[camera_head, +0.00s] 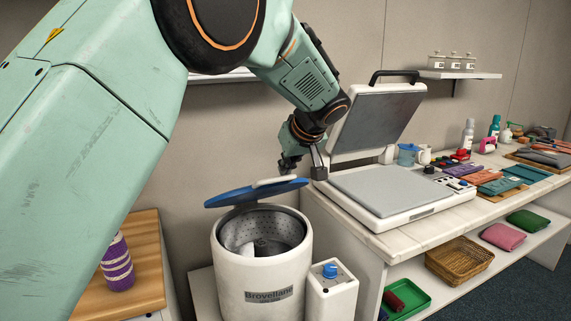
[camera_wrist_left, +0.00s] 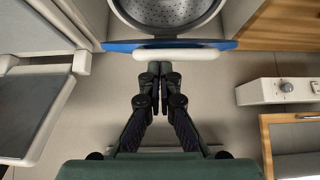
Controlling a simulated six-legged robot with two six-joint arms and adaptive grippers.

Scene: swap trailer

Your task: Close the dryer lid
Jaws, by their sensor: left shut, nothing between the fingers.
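The dryer is a white drum (camera_head: 258,292) labelled "Brovellane", with a perforated metal inside and some pale cloth visible in it. Its blue lid (camera_head: 236,196) with a white handle (camera_head: 275,181) is raised over the back of the drum, leaving the mouth uncovered. In the left wrist view the lid (camera_wrist_left: 120,46) shows nearly edge-on below the drum opening (camera_wrist_left: 168,12).
A heat press (camera_head: 385,196) with its top plate raised stands on the white bench right of the dryer. The wall is close behind.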

